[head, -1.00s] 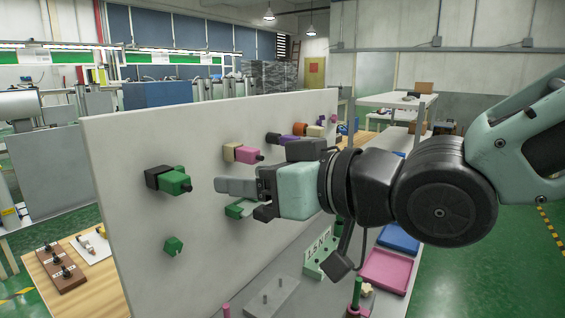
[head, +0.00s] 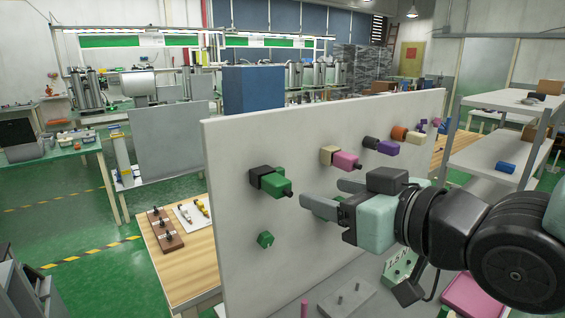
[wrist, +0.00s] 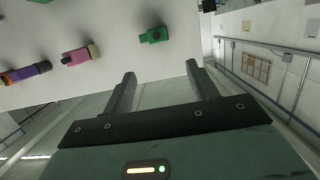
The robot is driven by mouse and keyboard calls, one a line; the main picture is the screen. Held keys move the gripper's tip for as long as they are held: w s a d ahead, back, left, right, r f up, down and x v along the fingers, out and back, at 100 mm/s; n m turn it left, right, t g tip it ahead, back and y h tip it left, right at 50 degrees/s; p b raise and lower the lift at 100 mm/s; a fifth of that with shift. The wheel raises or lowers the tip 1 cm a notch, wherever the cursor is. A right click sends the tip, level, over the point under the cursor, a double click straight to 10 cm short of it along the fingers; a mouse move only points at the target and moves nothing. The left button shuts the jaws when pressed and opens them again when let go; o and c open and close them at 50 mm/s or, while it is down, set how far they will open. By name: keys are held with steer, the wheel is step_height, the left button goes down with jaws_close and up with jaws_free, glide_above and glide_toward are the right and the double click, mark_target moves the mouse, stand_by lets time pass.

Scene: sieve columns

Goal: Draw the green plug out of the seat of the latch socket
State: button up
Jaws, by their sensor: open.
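A green plug (head: 275,185) sticks out of a black socket (head: 257,173) on the upright pale panel in the head view; I take this as the latch socket. The plug seems seated, its dark end toward me. My gripper (head: 327,195) is open and empty, in front of the panel just right of the plug. Its fingers also show spread in the wrist view (wrist: 160,76). A green piece (wrist: 153,35) lies beyond the fingertips there, apart from them; I cannot tell whether it is this plug.
A pink plug (head: 346,160) in a cream socket and a purple plug (head: 386,148) stand farther right on the panel (head: 235,140). A small green block (head: 265,240) sits below the green plug. A white shelf (head: 500,150) stands at right.

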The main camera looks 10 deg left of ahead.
mark_target(276, 179)
steer(key=p+x, duration=0.9)
steer(key=x, duration=0.3)
steer(key=shift+w+a+f, duration=0.1)
steer(key=shift+w+a, duration=0.15)
steer(key=shift+a, duration=0.05)
steer(key=c, duration=1.2)
